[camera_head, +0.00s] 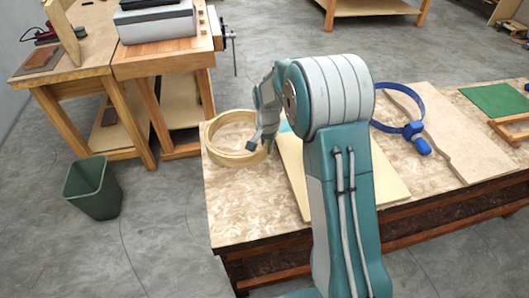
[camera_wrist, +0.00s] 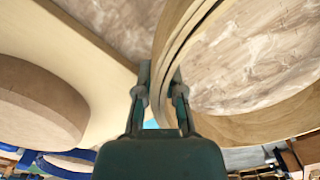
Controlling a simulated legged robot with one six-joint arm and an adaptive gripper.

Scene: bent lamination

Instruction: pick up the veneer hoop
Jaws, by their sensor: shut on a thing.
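The veneer hoop (camera_head: 230,160) is a pale wooden ring at the left end of the workbench top (camera_head: 235,215). My gripper (camera_head: 259,141) is at the hoop's right side, partly hidden by my own arm. In the wrist view, my gripper (camera_wrist: 160,78) has one finger on each side of the hoop's band (camera_wrist: 270,122), shut on it. The bench surface shows through the ring. The hoop looks to be at bench height; whether it touches the top cannot be told.
A pale board (camera_head: 292,175) lies just right of the hoop, partly behind my arm. A blue strap clamp (camera_head: 414,130), a wavy-edged board (camera_head: 455,145) and a green sheet (camera_head: 496,100) lie further right. A green bin (camera_head: 92,188) stands on the floor at left.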

